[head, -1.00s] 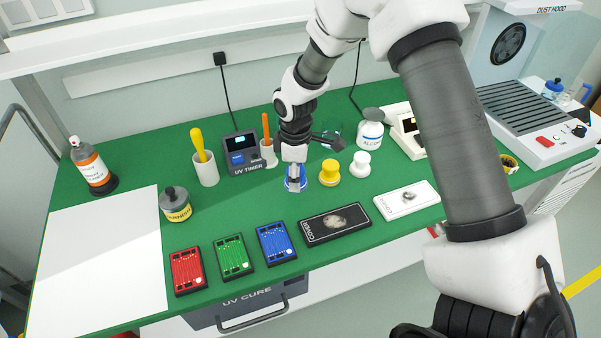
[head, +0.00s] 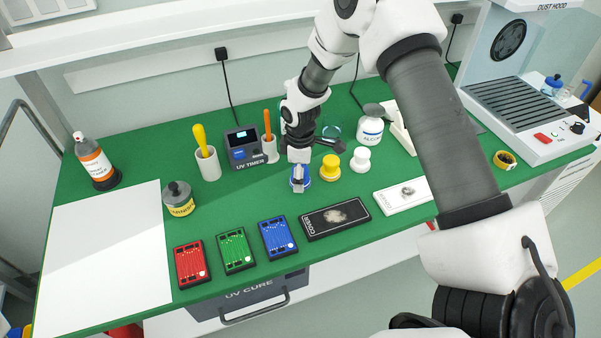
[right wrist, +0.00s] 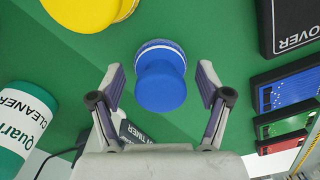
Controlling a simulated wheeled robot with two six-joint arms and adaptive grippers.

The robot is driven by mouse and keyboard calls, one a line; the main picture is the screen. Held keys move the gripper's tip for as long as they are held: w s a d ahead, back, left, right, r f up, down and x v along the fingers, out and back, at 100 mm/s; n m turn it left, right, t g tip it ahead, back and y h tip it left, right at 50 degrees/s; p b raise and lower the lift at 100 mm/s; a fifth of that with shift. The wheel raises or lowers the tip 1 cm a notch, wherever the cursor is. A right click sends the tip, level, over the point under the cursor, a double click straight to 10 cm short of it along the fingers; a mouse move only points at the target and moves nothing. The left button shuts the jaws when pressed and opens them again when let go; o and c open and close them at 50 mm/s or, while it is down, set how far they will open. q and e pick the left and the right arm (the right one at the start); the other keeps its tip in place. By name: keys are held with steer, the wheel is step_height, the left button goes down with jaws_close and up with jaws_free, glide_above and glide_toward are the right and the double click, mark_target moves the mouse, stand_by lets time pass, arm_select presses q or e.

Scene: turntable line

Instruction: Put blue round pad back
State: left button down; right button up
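The blue round pad (right wrist: 160,85) stands on the green bench, a knob-like piece with a white band around its wide end. In the head view the blue pad (head: 306,184) is largely hidden behind my right gripper (head: 299,178). In the right wrist view my right gripper (right wrist: 162,85) is open, one finger on each side of the pad with green showing between, so they look apart. A yellow round pad (head: 330,168) and a white round pad (head: 361,159) stand to the right of it in the head view. My left gripper is not in view.
Red (head: 190,264), green (head: 235,250) and blue (head: 277,237) boards lie along the front, beside a black cover (head: 334,219) and a white cover (head: 402,196). Behind stand a UV timer (head: 243,149), a cup with an orange handle and an alcohol bottle (head: 370,128). A white sheet lies left.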

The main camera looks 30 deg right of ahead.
steer(key=shift+r, duration=0.2)
step_height(320, 180, up, 12)
steer(key=b, duration=0.1)
steer(key=shift+b, duration=0.4)
